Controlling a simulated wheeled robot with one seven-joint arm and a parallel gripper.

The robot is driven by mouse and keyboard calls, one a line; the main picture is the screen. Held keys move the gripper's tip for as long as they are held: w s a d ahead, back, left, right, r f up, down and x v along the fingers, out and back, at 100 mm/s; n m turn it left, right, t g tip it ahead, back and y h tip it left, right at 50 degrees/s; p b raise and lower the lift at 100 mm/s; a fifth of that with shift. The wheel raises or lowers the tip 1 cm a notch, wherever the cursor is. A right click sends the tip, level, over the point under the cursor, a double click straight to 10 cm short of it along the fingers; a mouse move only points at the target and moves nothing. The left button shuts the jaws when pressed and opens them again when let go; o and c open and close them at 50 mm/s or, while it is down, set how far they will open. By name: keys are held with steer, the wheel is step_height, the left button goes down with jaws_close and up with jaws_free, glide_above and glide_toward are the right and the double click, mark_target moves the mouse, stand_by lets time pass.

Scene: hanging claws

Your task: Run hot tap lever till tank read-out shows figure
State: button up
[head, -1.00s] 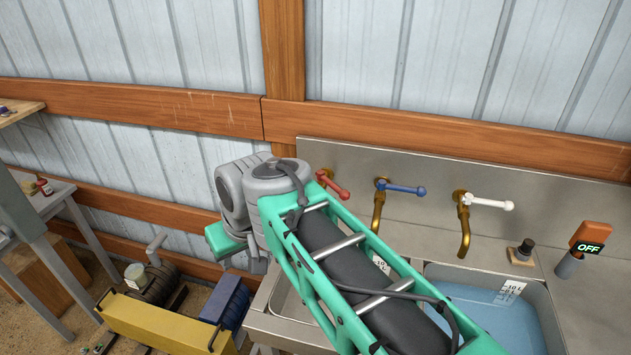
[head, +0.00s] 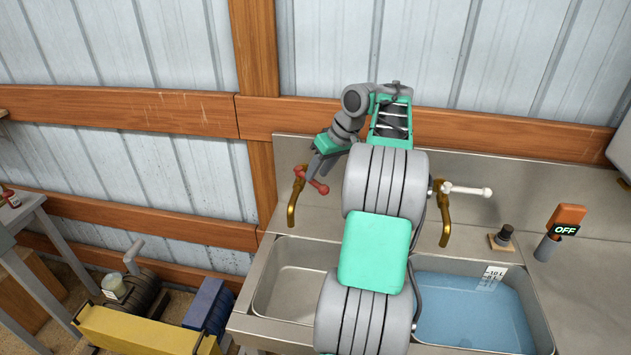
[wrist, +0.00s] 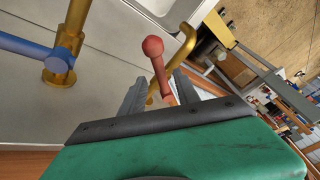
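The red tap lever (head: 318,186) sits on the leftmost brass tap (head: 292,212) above the left basin. In the wrist view the red lever (wrist: 155,62) stands between the two fingers of my gripper (wrist: 158,88). The fingers are spread apart; contact with the lever cannot be told. In the head view my gripper (head: 313,166) is at this lever. The blue lever (wrist: 28,48) shows at the left of the wrist view and is hidden by my arm in the head view. A dark read-out (head: 565,230) under an orange cap shows "OFF".
The right basin (head: 536,318) holds blue water and has a litre scale (head: 493,276). The left basin (head: 290,268) looks empty where visible. A white lever (head: 467,190) is on the right tap. A dark knob (head: 505,233) stands on the ledge.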

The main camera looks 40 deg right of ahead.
steer(key=shift+x, duration=1.05)
jaws_close()
stand_by(0.6)
